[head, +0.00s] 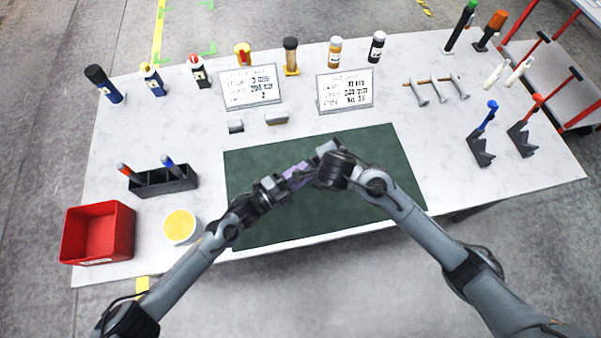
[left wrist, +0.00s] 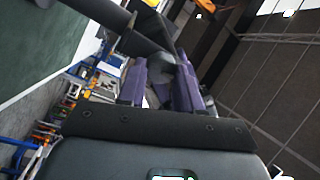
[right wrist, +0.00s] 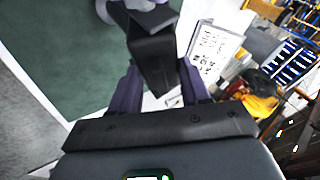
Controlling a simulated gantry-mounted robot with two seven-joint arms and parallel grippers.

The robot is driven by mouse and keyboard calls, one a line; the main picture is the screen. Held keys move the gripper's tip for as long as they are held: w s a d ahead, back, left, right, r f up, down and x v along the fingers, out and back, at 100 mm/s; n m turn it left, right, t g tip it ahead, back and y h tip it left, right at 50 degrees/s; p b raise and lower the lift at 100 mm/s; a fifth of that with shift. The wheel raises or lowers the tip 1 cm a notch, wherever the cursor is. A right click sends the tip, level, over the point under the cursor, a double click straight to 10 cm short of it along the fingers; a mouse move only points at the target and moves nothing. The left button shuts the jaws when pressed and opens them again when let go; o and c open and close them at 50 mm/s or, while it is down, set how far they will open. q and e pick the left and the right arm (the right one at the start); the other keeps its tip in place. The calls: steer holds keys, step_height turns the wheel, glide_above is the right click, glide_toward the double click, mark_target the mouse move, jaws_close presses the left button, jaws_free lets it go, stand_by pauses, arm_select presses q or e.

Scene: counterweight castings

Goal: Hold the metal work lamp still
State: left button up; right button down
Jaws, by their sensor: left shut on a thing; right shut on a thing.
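The metal work lamp is mostly hidden by my grippers in the head view. In the left wrist view a grey rounded part of the lamp (left wrist: 161,68) sits between the purple fingers of my left gripper (left wrist: 160,84). In the right wrist view a dark, blocky part of the lamp (right wrist: 152,60) stands between the fingers of my right gripper (right wrist: 160,90). Both grippers are shut on it. In the head view my left gripper (head: 297,175) meets the right one close together above the dark green mat (head: 265,222). The lamp's full shape cannot be made out.
Two sign cards (head: 251,86) (head: 345,91) and several bottles stand behind. Dark stands (head: 480,149) are at the right. The mat's right part is clear.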

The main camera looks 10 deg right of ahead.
arm_select(q)
steer(key=shift+m, duration=0.4)
steer(key=o, duration=1)
steer(key=shift+o, duration=0.2)
steer(key=v, duration=1.2)
arm_select(e)
steer(key=shift+c, duration=2.3)
jaws_free()
